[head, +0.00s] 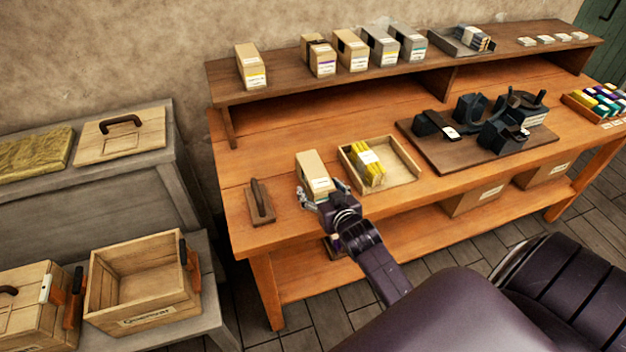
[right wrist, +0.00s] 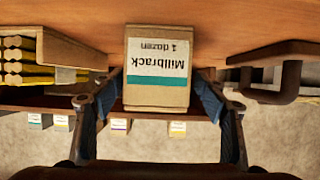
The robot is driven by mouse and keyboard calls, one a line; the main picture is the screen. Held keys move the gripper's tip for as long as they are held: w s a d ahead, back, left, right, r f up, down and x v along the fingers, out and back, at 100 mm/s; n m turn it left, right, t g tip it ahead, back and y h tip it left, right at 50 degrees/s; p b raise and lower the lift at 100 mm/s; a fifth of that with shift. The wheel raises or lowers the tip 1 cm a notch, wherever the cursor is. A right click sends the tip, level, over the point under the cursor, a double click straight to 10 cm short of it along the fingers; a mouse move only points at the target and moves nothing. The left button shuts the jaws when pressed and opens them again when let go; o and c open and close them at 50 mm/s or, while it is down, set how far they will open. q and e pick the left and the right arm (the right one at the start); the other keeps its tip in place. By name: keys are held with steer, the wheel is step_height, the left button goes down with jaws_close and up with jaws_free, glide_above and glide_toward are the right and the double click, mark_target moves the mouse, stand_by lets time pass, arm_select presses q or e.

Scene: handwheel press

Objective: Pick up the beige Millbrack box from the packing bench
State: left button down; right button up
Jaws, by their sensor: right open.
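The beige Millbrack box (head: 312,168) stands on the packing bench (head: 240,170), near its front edge, between a wooden tray and a wooden block with a handle. In the right wrist view the box (right wrist: 157,75) shows its label upside down, reading "Millbrack 1 dozen" above a teal stripe. My right gripper (head: 325,192) is at the front of the box, and its fingers are open. In the right wrist view the fingers of this gripper (right wrist: 160,105) stand on either side of the box, with gaps visible. My left gripper is not in view.
Right of the box is a wooden tray (head: 408,175) holding yellow pencils (head: 369,170). Left of it is a handled block (head: 260,203). Several boxes stand on the raised shelf (head: 290,87). A black press (head: 505,120) stands further right. An open crate (head: 140,275) is at lower left.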

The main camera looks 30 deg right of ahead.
steer(key=shift+p+x, duration=0.55)
steer(key=shift+x, duration=2.4)
steer(key=shift+d, duration=0.2)
steer(key=shift+s, duration=0.1)
steer(key=c, duration=1.3)
